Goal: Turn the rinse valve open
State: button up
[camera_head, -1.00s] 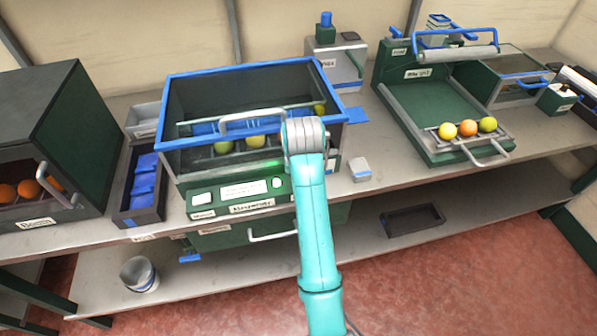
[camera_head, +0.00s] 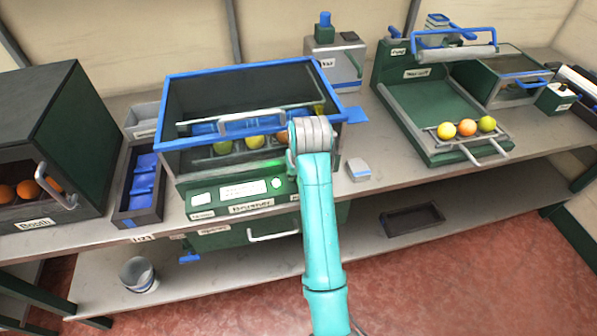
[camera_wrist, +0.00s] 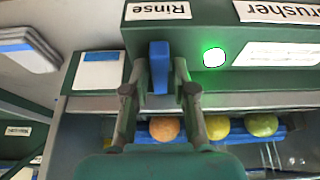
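The rinse valve's blue handle (camera_wrist: 159,67) stands out from the green front panel beside the "Rinse" label (camera_wrist: 158,11) in the wrist view. My gripper (camera_wrist: 160,75) has one finger on each side of the handle.
A green lamp (camera_wrist: 214,57) glows beside the handle. Several fruits, including an orange (camera_wrist: 165,128), lie in the brusher. A small grey-blue block (camera_head: 358,169) sits right of my arm. A fruit rack (camera_head: 468,134) stands further right.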

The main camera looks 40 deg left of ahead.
jog(key=shift+r, duration=0.1)
jog(key=v, duration=0.7)
jog(key=shift+d+r, duration=0.1)
jog(key=shift+r, duration=0.05)
dwell(0.6)
